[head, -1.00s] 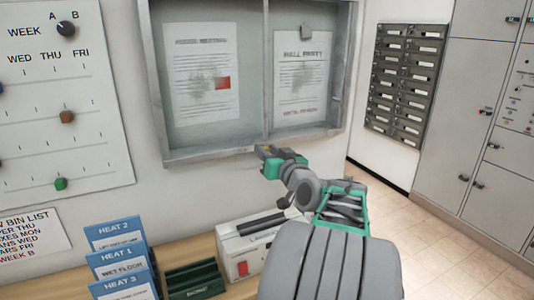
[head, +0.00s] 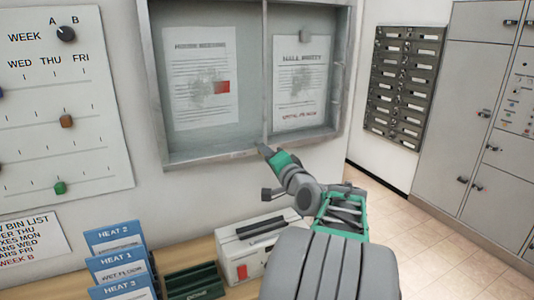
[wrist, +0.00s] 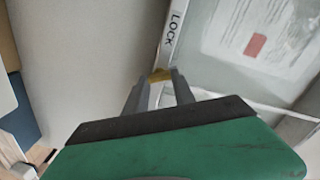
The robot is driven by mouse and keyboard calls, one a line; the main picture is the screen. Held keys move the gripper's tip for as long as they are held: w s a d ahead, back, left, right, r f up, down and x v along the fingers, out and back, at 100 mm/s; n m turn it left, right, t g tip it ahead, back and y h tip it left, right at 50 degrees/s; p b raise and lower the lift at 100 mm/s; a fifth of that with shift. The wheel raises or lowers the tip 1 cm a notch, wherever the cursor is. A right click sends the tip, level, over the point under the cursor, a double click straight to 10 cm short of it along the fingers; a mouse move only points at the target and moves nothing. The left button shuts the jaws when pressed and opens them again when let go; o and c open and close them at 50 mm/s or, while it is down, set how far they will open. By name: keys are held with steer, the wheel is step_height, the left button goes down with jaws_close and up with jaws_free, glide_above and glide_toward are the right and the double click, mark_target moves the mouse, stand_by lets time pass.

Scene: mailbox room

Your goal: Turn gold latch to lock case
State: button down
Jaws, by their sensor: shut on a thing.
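The case is a grey-framed wall notice case (head: 205,158) with two posters inside. In the wrist view its pale bottom frame edge (wrist: 165,45) carries the word LOCK. The gold latch (wrist: 160,75) shows between my fingertips at that frame edge, partly hidden by them. My gripper (wrist: 158,82) is shut on the latch. In the head view my gripper (head: 264,151) is at the case's lower frame near the middle divider, and the latch is hidden there.
Below are a white box with a red switch (head: 242,271), a green tray (head: 195,281) and blue leaflets (head: 117,243) on a wooden shelf. A slider board (head: 95,150) hangs left. Mailboxes (head: 402,80) and grey lockers stand right, with clear floor before them.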

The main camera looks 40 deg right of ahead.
steer(key=shift+m+p, duration=1.45)
steer(key=shift+m, duration=1.25)
steer(key=shift+f, duration=0.1)
steer(key=c, duration=1)
jaws_free()
steer(key=shift+c, duration=0.2)
steer(key=b+v, duration=0.2)
steer(key=v, duration=0.5)
steer(key=shift+s, duration=0.4)
